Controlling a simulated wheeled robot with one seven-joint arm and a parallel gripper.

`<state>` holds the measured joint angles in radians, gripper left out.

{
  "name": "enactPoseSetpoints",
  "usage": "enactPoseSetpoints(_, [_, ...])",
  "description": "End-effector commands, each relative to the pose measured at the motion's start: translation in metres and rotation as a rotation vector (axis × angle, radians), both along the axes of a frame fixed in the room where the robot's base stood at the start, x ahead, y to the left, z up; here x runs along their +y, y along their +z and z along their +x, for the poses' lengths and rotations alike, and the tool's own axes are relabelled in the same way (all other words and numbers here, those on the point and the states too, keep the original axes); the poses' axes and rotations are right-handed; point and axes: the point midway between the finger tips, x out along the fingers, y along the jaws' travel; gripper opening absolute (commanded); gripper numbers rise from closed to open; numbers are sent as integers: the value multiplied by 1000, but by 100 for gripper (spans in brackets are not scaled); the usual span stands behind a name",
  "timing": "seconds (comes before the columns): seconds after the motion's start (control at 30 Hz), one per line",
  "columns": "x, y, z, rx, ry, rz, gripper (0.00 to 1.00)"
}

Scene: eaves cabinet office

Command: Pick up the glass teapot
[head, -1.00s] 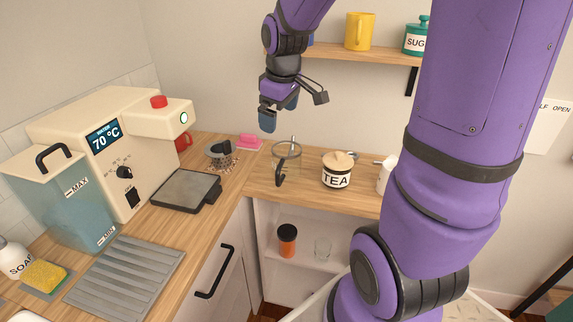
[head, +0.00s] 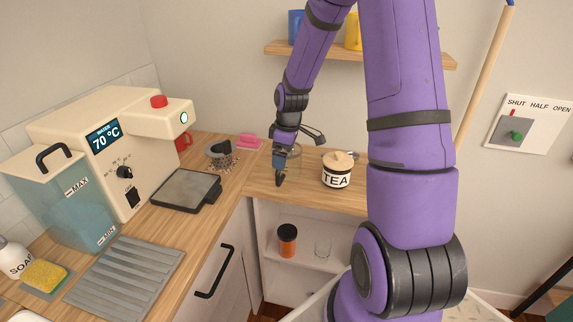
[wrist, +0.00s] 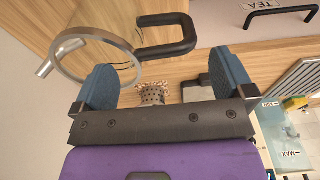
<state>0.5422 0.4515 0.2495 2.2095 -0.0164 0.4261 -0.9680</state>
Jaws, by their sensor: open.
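The glass teapot stands on the wooden counter in the corner; in the head view its clear body (head: 295,166) is partly hidden by my gripper (head: 281,160). Its dark handle (head: 279,181) points toward the camera. In the wrist view the teapot's grey round rim (wrist: 85,32) is at upper left, with a short spout at its far left side. The black loop handle (wrist: 190,33) lies just beyond and between my two blue fingertips (wrist: 163,66). My gripper is open and empty, and I see no clear contact with the handle.
A TEA jar (head: 337,173) stands close to the right of the teapot. A shelf (head: 430,61) hangs above.

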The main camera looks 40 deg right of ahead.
Motion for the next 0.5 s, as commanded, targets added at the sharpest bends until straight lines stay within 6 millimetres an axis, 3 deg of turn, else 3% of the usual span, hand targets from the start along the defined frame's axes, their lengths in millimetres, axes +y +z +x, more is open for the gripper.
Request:
enactPoseSetpoints(0.17, [2,-10,1,1,1,0,100])
enactPoseSetpoints(0.5, [9,-52,4,1,1,0,100])
